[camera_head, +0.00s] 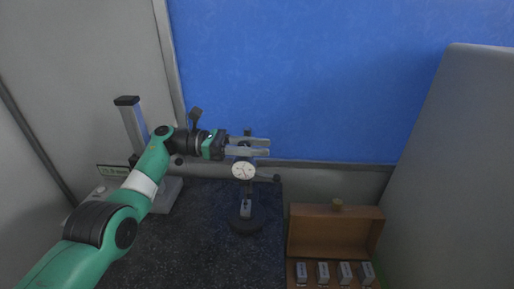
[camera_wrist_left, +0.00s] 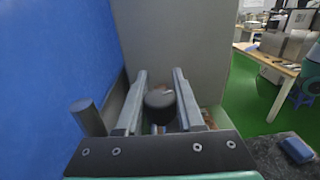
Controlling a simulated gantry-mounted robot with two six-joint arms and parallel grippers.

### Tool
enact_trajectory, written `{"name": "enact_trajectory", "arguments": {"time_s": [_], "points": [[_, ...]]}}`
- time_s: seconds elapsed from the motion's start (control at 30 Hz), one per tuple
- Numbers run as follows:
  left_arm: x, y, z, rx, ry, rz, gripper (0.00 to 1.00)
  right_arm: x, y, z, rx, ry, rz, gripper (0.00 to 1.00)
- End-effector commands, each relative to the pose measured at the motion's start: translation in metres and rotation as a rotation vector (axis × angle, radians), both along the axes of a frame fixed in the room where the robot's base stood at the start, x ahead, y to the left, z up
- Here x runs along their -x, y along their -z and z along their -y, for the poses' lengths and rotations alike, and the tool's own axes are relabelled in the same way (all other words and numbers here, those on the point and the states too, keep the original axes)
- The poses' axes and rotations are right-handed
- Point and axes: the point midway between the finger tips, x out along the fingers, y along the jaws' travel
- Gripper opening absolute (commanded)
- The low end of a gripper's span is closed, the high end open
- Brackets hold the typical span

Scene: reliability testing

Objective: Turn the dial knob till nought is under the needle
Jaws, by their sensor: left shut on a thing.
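The dial gauge (camera_head: 243,170) has a white round face and hangs on a dark stand (camera_head: 246,208) with a round base. Its needle and figures are too small to read. My left gripper (camera_head: 268,146) reaches in from the left, just above the dial face, with its two grey fingers pointing right. In the left wrist view a dark round knob (camera_wrist_left: 160,100) sits between the fingers (camera_wrist_left: 158,88), and the gripper is shut on it. Where the fingers touch the knob is not clear. My right gripper is in neither view.
The stand is on a dark speckled slab (camera_head: 195,235). An open wooden box (camera_head: 334,232) with several metal blocks lies at the lower right. A grey upright instrument (camera_head: 132,125) with a small display stands behind my left arm. A blue wall panel (camera_head: 330,80) closes the back.

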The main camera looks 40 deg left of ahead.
Motion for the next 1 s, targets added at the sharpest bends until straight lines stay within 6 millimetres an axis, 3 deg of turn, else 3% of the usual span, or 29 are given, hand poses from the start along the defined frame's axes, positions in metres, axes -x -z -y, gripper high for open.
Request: {"name": "enact_trajectory", "arguments": {"time_s": [0.2,0.23,0.4,0.73,0.9,1.0], "points": [[-0.001,0.003,-0.001,0.001,-0.004,-0.007,0.0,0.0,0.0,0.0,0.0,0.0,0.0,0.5],[-0.001,0.003,-0.001,0.001,-0.004,-0.007,0.4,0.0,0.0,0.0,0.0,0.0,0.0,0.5],[0.0,0.002,0.0,0.002,-0.002,-0.005,0.67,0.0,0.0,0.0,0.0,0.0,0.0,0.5],[0.0,-0.004,0.0,0.002,-0.001,-0.002,0.67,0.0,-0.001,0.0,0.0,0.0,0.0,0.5],[0.0,-0.033,0.0,-0.001,-0.002,-0.001,0.67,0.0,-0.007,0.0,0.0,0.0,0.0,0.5],[0.003,-0.031,0.002,-0.002,-0.002,0.001,0.67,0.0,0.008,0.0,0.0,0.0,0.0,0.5]]}}
